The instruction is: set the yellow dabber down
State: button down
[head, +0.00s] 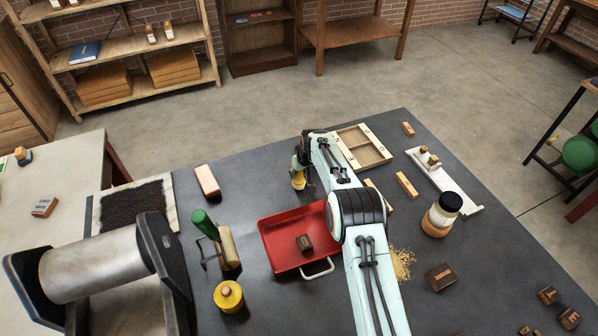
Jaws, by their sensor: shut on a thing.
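My gripper (302,168) is at the far side of the dark table, beyond the red tray. It is shut on the yellow dabber (298,181), which shows as a small yellow part below the fingers. My gripper and arm hide part of it. I cannot tell whether its underside touches the table. A second yellow round thing with a knob on top (229,296) stands at the front left of the table, apart from my gripper.
The red tray (273,247) holds a dark block. A wooden compartment box (383,160) lies to the right of my gripper. A pinkish block (207,181), a green-handled tool (205,224) and a large roller (95,264) are on the left. Dark tabletop (255,180) is bare left of the dabber.

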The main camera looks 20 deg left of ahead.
jog(key=shift+f, duration=0.15)
jog(key=c, duration=0.8)
grip_release()
jog(key=shift+o, duration=0.2)
